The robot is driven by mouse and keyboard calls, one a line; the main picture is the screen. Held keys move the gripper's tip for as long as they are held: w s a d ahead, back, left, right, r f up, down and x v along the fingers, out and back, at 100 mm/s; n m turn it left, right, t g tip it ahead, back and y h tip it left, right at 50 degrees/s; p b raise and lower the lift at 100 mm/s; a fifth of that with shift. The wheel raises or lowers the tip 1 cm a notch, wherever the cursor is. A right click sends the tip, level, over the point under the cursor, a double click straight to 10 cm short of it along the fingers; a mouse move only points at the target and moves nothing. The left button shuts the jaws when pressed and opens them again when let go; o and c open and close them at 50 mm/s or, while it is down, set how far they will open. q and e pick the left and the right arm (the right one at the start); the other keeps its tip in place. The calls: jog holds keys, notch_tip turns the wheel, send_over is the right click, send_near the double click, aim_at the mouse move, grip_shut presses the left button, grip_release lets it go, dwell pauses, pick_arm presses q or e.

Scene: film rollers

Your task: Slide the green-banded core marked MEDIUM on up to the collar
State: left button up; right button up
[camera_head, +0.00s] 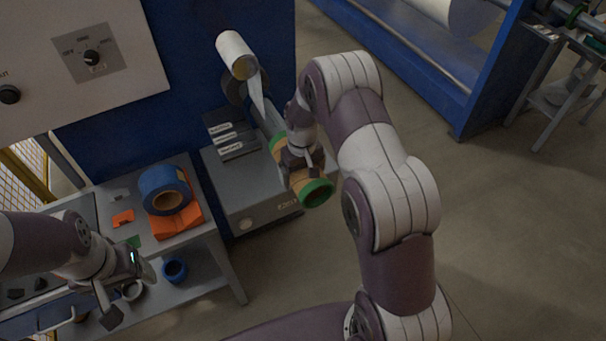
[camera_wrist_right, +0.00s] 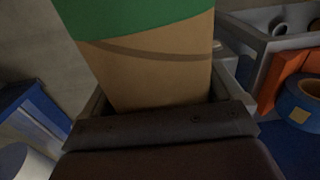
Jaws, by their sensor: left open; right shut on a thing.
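The green-banded core (camera_head: 314,190) is a brown tube with a green band at each end. My right gripper (camera_head: 298,162) is shut around its middle, and the core is held tilted in front of the grey machine. The right wrist view shows the brown wall of the core (camera_wrist_right: 150,70) between the jaws of my right gripper (camera_wrist_right: 160,112). A pale shaft (camera_head: 268,115) runs from the machine towards the core's far end; whether it enters the core is hidden by the arm. No MEDIUM mark is readable. My left gripper (camera_head: 128,300) is open and empty at the cart's front.
A blue roll (camera_head: 163,186) lies on an orange holder (camera_head: 178,220) on the grey cart. A smaller blue ring (camera_head: 174,270) sits on the lower shelf. A white roll (camera_head: 235,52) is mounted above the machine (camera_head: 250,205).

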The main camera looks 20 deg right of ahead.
jog(key=shift+w+a+b, duration=0.15)
jog(key=shift+w+b, duration=0.2)
jog(key=shift+w, duration=1.3)
jog(key=shift+w+a+b, duration=0.1)
jog(key=shift+w+b, duration=0.4)
jog(key=shift+w, duration=1.25)
jog(key=shift+w+a+b, duration=0.1)
jog(key=shift+w+b, duration=0.2)
jog(key=shift+w, duration=1.45)
jog(key=shift+a, duration=0.1)
